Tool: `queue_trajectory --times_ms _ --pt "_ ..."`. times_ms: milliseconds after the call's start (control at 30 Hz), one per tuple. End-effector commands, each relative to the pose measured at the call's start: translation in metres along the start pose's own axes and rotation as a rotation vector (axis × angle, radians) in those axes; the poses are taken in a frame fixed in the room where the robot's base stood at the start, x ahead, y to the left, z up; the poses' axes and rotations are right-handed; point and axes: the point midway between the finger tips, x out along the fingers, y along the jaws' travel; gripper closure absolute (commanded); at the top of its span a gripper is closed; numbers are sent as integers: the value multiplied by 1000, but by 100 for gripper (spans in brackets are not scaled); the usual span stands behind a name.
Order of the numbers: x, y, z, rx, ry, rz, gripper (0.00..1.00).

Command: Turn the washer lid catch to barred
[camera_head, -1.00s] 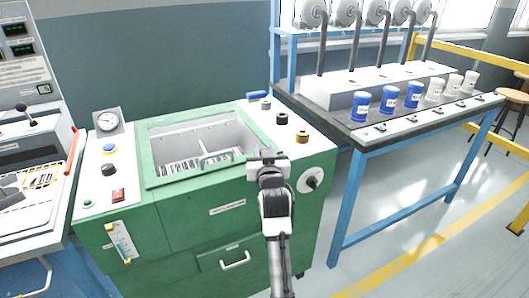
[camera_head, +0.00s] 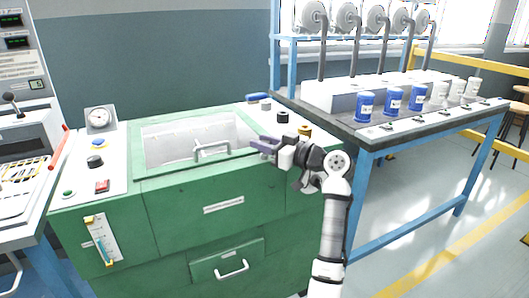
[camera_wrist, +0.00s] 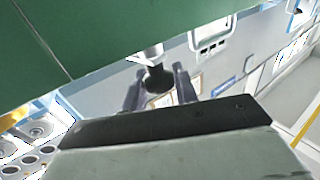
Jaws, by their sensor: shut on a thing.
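The washer is a green cabinet (camera_head: 100,220) with an open basin (camera_head: 185,148) in its top. My gripper (camera_head: 262,144) is at the right front corner of the basin, its fingers pointing left in the head view. In the wrist view, the fingers (camera_wrist: 158,92) lie on either side of a dark round knob (camera_wrist: 155,79) on a short pale stem beside the green face. My gripper is shut on this knob. I cannot tell for sure that it is the lid catch, or which setting it shows. My arm hides the cabinet's right front, including its dial.
Black (camera_head: 283,117) and brass (camera_head: 304,130) knobs and a blue handle (camera_head: 258,97) stand on the washer's right top. A bench (camera_head: 365,130) with blue and white cups is to the right. A control panel (camera_head: 25,150) is at left.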

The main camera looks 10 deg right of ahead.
Motion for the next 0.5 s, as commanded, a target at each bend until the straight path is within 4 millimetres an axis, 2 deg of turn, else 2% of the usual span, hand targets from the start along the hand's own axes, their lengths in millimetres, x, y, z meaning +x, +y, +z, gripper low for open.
queue_trajectory --times_ms 200,500 --pt "0 1 0 4 0 -146 94" --pt "1 0 1 4 -3 -257 94"
